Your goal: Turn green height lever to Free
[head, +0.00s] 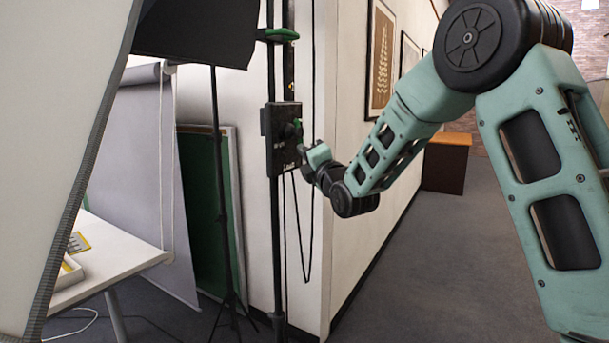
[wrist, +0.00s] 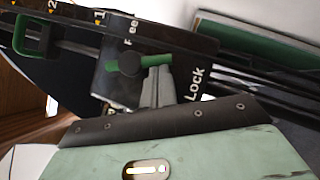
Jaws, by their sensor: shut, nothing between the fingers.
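The green height lever (wrist: 155,60) is a short bar on a dark round hub, on a black box (head: 268,150) fixed to an upright black column. In the wrist view, "Free" is printed above the hub and "Lock" at the lower right. The lever's longer end points right, between the two words. My gripper (wrist: 158,84) is shut and empty, its grey fingertips just below the lever's right part; I cannot tell whether they touch it. In the head view, the lever (head: 299,124) is small, and my gripper (head: 303,149) is at the box's right side, its fingertips hard to make out.
Another green handle (head: 280,35) is higher on the column (head: 275,230). A black cable hangs below the box near the white wall corner. A white table (head: 110,262), a grey backdrop and a green board (head: 205,200) are at the left.

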